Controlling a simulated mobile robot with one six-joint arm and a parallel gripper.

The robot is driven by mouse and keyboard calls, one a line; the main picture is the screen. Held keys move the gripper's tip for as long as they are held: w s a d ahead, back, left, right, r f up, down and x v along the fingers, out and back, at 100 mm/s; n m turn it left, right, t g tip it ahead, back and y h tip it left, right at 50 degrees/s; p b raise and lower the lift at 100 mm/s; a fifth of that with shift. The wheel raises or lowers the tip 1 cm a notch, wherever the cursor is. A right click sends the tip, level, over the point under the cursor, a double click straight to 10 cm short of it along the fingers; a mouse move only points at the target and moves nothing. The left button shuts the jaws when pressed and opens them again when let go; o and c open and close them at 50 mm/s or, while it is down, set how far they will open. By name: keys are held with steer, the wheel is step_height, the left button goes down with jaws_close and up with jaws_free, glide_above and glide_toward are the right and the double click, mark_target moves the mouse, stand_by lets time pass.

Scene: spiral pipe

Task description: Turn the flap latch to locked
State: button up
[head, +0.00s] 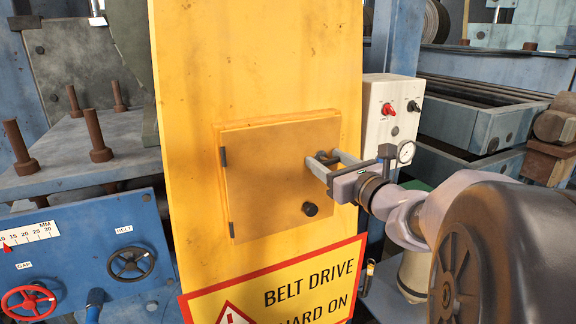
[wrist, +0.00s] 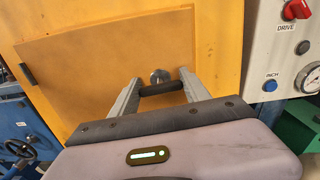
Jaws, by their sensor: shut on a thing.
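The flap (head: 265,185) is a square yellow-tan door on the yellow guard panel, with dark hinges on its left edge. It lies close to the panel. The flap also fills much of the wrist view (wrist: 85,75). The flap latch (wrist: 160,89) is a dark bar on a round metal hub near the flap's right edge. My gripper (wrist: 160,80) has one finger at each end of the bar and is shut on it. The bar runs roughly level in the wrist view. In the head view my gripper (head: 325,160) largely hides the latch. A black knob (head: 310,209) sits lower on the flap.
A white control box (head: 388,125) with a red knob (head: 388,109) and a gauge (head: 406,152) stands close to the right of my gripper. A belt drive warning sign (head: 285,285) is below the flap. Blue machinery with handwheels (head: 131,263) is at left.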

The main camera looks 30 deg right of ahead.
steer(key=n+b, duration=0.2)
steer(key=b, duration=0.1)
steer(key=n+b, duration=0.2)
steer(key=b, duration=0.2)
steer(key=shift+f, duration=0.4)
steer(key=n+b, duration=0.4)
steer(key=b, duration=0.3)
steer(key=shift+a+n, duration=0.1)
steer(key=shift+n, duration=0.3)
steer(key=n+b, duration=0.4)
steer(key=b, duration=0.2)
steer(key=shift+b, duration=0.3)
steer(key=n+b, duration=0.4)
steer(key=shift+r, duration=0.25)
steer(key=o, duration=1.4)
steer(key=shift+s+a, duration=0.1)
